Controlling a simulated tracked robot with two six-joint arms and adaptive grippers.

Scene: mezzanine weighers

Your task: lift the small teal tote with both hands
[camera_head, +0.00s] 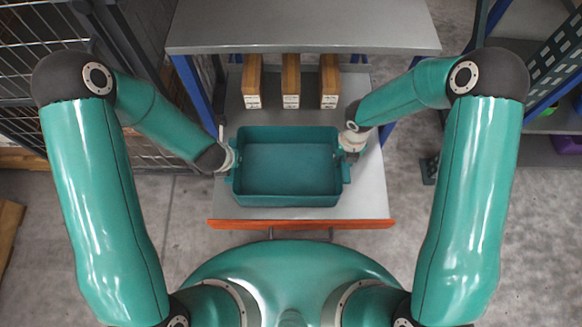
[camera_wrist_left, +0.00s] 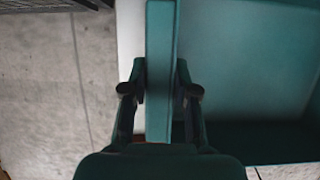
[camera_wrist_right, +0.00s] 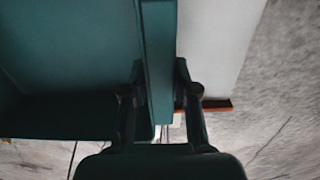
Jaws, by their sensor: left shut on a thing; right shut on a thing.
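The small teal tote (camera_head: 288,200) is an open, empty box over the grey shelf with the orange front edge in the head view. My left gripper (camera_head: 232,172) is at the tote's left side. In the left wrist view, my left gripper (camera_wrist_left: 160,88) has a finger on each side of the tote's wall (camera_wrist_left: 161,50) and is shut on it. My right gripper (camera_head: 346,168) is at the tote's right side. In the right wrist view, my right gripper (camera_wrist_right: 158,88) is shut on the opposite wall (camera_wrist_right: 158,45). I cannot tell if the tote's bottom touches the shelf.
The grey shelf (camera_head: 370,195) has an orange front edge (camera_head: 300,224). Three brown box files (camera_head: 290,82) stand behind the tote. A higher grey shelf (camera_head: 300,30) overhangs the back. A wire mesh cage (camera_head: 30,50) is at left, and a blue-framed rack (camera_head: 550,90) is at right.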

